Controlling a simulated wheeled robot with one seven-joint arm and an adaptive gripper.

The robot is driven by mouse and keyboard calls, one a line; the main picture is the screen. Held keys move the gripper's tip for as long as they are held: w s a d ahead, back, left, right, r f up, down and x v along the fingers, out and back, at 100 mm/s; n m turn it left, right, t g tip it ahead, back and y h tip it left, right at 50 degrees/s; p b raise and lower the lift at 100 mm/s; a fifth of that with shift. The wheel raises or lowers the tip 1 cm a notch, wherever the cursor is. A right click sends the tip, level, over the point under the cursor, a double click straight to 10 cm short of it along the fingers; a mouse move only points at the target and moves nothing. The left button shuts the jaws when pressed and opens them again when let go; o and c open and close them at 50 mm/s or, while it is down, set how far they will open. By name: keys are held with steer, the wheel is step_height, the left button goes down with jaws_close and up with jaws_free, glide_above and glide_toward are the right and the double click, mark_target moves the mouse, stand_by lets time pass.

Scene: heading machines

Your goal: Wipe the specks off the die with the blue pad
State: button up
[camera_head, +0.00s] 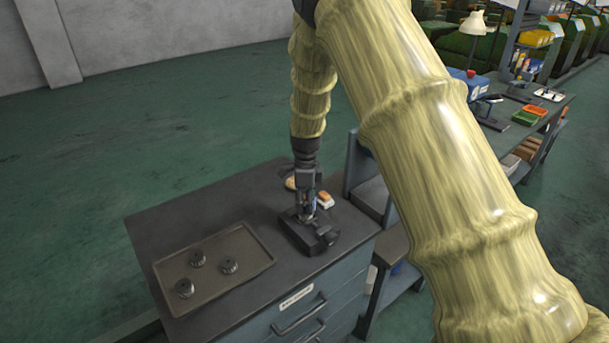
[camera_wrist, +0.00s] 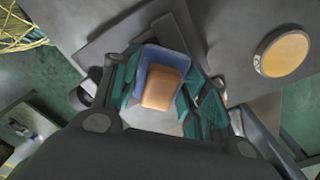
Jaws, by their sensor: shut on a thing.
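My gripper (camera_head: 307,207) points down over a dark block-like holder (camera_head: 318,238) on the cabinet top. In the wrist view its teal fingers (camera_wrist: 163,92) are shut on the blue pad (camera_wrist: 152,62), which has an orange-tan block on its near side. A small bit of blue shows between the fingers in the head view. A pale grey surface (camera_wrist: 150,119) lies below the pad, perhaps the die; the gripper mostly hides it in the head view. I cannot tell whether the pad touches it. No specks can be made out.
A brown tray (camera_head: 244,281) with three dark round metal parts stands left on the cabinet top (camera_head: 160,228). An orange-and-white block (camera_head: 325,200) and a round tan-topped thing (camera_wrist: 284,53) are close to the gripper. A shelved bench stands at the right.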

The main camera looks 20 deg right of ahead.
steer(key=shift+w+d, duration=0.2)
steer(key=shift+d, duration=0.05)
steer(key=shift+w+r+p, duration=0.15)
steer(key=shift+r+p, duration=0.05)
steer(key=shift+p, duration=0.25)
step_height(320, 180, up, 2)
steer(key=shift+w+r+p, duration=0.1)
steer(key=shift+w+p, duration=0.05)
steer(key=shift+p, duration=0.15)
steer(key=shift+s+r+p, duration=0.25)
steer(key=shift+r+p, duration=0.5)
steer(key=shift+r, duration=0.5)
steer(key=shift+w+r+p, duration=0.2)
steer(key=shift+r+p, duration=0.55)
steer(key=shift+r, duration=0.2)
steer(key=shift+s+r+p, duration=0.15)
steer(key=shift+r+p, duration=0.15)
steer(key=shift+r, duration=0.4)
steer(key=shift+f, duration=0.1)
